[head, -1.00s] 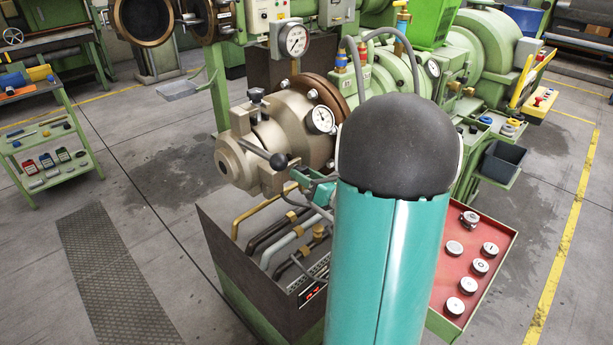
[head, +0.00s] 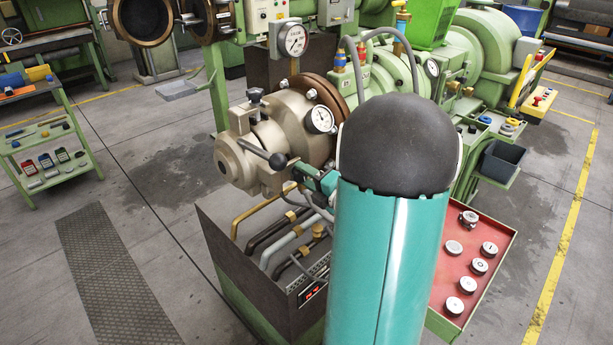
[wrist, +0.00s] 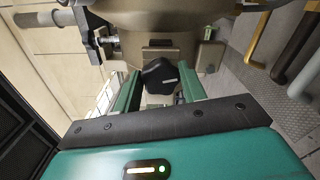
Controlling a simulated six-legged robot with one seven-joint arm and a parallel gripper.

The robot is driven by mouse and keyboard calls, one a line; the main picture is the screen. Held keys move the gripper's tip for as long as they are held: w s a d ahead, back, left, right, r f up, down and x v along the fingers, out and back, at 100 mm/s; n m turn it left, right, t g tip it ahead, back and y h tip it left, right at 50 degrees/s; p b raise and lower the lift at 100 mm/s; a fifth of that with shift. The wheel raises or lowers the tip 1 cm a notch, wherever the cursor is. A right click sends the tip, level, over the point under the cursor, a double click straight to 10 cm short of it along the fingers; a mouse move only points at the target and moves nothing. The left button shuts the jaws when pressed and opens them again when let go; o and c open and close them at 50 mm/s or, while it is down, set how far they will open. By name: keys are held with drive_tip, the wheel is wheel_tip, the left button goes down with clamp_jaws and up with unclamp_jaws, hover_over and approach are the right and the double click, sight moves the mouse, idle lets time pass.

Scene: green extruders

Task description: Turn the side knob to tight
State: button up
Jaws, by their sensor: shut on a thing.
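The side knob (wrist: 159,76) is black and lobed, with a pale mark on its face. In the wrist view it sits between the two teal fingers of my gripper (wrist: 158,90), below the bronze-grey extruder head. My gripper is shut on the knob. In the head view my gripper (head: 321,182) shows as a small teal part beside the extruder head (head: 254,150), partly hidden behind my arm. I cannot make out the side knob there.
A lever with a black ball end (head: 278,161) sticks out close to my gripper. A dial gauge (head: 320,120) sits above it. Brown and grey pipes (head: 282,247) run below.

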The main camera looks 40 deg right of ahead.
drive_tip(key=shift+f+m, duration=0.1)
drive_tip(key=shift+m, duration=1.2)
drive_tip(key=o, duration=1)
drive_tip(key=shift+s, duration=0.1)
drive_tip(key=s, duration=1.3)
drive_tip(key=shift+s+d, duration=0.2)
drive_tip(key=shift+s, duration=0.15)
